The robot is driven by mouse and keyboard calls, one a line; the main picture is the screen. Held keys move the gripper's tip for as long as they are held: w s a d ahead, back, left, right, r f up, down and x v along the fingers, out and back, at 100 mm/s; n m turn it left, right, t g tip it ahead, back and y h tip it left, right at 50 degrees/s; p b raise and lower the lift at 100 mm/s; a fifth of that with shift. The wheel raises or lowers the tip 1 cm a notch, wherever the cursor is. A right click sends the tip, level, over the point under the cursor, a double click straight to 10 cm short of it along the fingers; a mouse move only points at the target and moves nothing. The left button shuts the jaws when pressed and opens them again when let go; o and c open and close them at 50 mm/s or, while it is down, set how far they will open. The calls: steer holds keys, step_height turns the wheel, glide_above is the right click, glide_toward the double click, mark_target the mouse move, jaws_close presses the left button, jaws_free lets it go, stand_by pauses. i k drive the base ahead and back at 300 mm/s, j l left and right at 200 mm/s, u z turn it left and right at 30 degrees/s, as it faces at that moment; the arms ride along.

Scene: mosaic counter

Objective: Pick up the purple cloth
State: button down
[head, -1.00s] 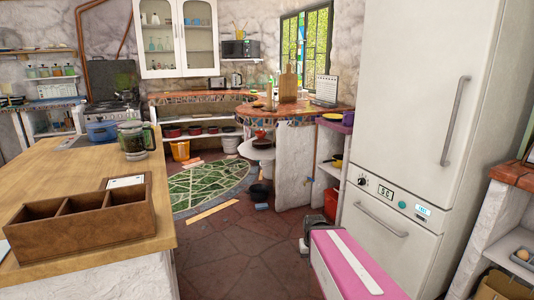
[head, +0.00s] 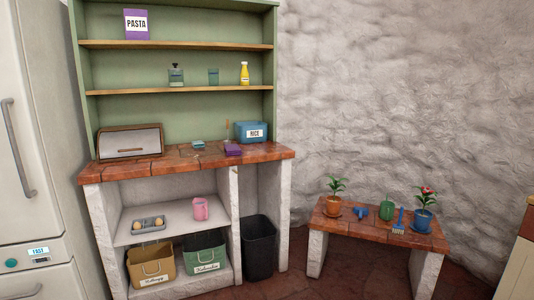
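A small purple item (head: 233,150), which looks like the folded purple cloth, lies on the tiled counter (head: 180,162) in front of the blue rice box. It is small in the head view, so I cannot be sure that it is cloth. My gripper is not in view.
A blue rice box (head: 251,132), a bread box (head: 130,142) and a small teal item (head: 198,145) share the counter. Green shelves (head: 180,90) rise behind it. A black bin (head: 259,248) stands below, and a low bench (head: 370,228) with plants is at right. The fridge (head: 35,150) borders the left.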

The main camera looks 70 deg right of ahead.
mark_target(230, 149)
steer(key=z, duration=2.6)
steer(key=i+l+z, duration=0.1)
steer(key=i+l, duration=0.65)
steer(key=i, duration=0.15)
